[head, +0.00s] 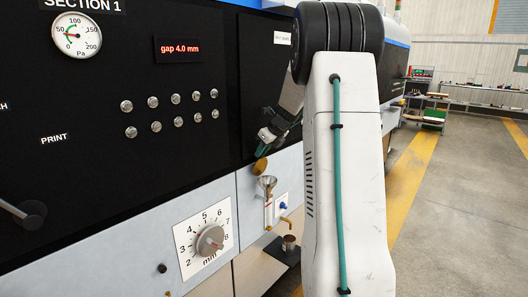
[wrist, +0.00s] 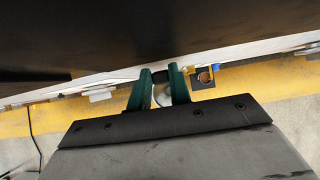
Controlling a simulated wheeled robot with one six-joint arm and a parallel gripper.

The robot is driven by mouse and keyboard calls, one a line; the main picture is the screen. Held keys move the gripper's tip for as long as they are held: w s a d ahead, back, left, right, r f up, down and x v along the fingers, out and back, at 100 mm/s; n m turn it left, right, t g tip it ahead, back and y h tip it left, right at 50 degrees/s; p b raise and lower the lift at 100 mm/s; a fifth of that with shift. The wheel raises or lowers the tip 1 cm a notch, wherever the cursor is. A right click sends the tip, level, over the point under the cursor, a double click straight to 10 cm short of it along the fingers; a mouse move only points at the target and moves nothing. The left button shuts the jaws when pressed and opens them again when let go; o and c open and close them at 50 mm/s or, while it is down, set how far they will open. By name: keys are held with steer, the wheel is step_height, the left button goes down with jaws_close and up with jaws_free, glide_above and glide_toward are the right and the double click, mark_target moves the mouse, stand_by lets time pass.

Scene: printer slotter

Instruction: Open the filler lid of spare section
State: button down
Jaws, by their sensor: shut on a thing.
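The filler lid (head: 260,166) is a small brass-coloured disc. In the head view it stands tilted up just above and left of the metal filler funnel (head: 268,183). My gripper (head: 266,135) reaches down in front of the black panel, just above the lid. In the wrist view its green fingers (wrist: 166,72) are closed in on a small dark piece (wrist: 175,70), apparently part of the lid. A pale rounded thing (wrist: 162,95) shows between the fingers. The exact grip on the lid is hidden in the head view.
A dial with numbers (head: 209,242) and a gauge (head: 76,36) are on the machine front at left. Below the funnel are a blue valve (head: 284,206) and a small metal cup (head: 289,242) on a black shelf. Open floor (head: 460,210) lies to the right.

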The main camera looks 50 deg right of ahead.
steer(key=shift+w+r, duration=0.1)
steer(key=shift+r, duration=0.05)
steer(key=c, duration=1.3)
jaws_free()
steer(key=v, duration=0.7)
steer(key=shift+s+r, duration=0.25)
